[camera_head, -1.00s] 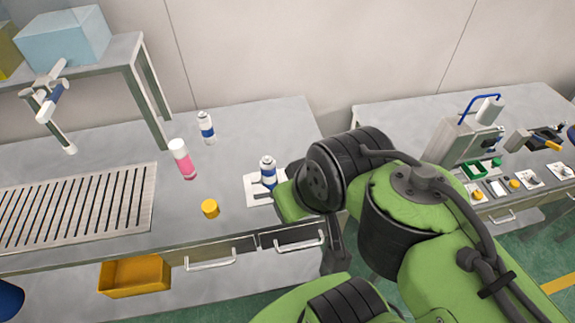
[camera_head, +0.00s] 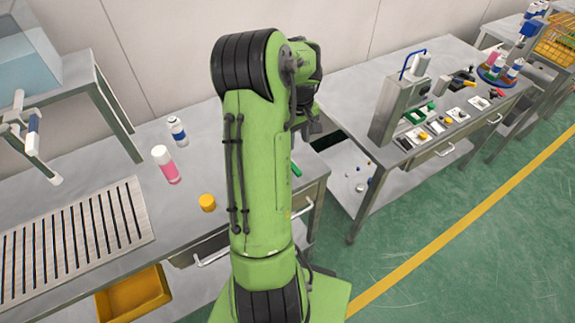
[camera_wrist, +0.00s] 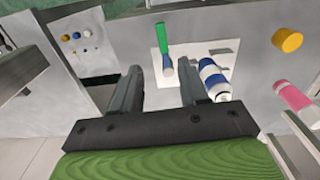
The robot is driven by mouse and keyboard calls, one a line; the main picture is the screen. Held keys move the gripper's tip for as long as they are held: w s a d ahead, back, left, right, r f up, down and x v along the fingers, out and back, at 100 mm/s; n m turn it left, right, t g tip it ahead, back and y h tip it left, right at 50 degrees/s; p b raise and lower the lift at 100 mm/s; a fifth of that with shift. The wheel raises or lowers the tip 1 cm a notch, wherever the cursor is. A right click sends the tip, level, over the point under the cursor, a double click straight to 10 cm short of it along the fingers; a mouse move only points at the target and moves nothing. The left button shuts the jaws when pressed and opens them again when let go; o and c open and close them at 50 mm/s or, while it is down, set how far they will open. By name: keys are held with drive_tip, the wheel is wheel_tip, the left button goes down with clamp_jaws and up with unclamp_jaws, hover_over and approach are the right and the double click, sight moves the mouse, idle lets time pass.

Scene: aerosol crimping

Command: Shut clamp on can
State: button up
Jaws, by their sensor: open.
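In the wrist view a blue-and-white can (camera_wrist: 213,78) is on a white plate (camera_wrist: 185,42) on the bench, just right of my gripper's right finger. A green handle (camera_wrist: 162,38), which looks like the clamp's lever, sticks up beside the can, with a short blue-grey part (camera_wrist: 168,66) at its lower end. My gripper (camera_wrist: 160,78) is open, and the handle lies ahead of the gap between its fingers, apart from both. In the head view my arm hides the can; only a bit of the green handle (camera_head: 297,170) shows. Whether the clamp touches the can is unclear.
A pink-and-white can (camera_head: 165,165), another blue-and-white can (camera_head: 178,131) and a yellow cap (camera_head: 207,203) stand on the bench left of my arm. A slotted rack (camera_head: 75,237) lies further left. A grey press (camera_head: 400,105) stands on the right bench.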

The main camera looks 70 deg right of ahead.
sight(295, 168)
drive_tip(key=f, duration=1.2)
drive_tip(key=shift+w+a, duration=0.1)
drive_tip(key=shift+w, duration=0.15)
drive_tip(key=shift+c, duration=0.2)
clamp_jaws()
drive_tip(key=shift+b, duration=0.3)
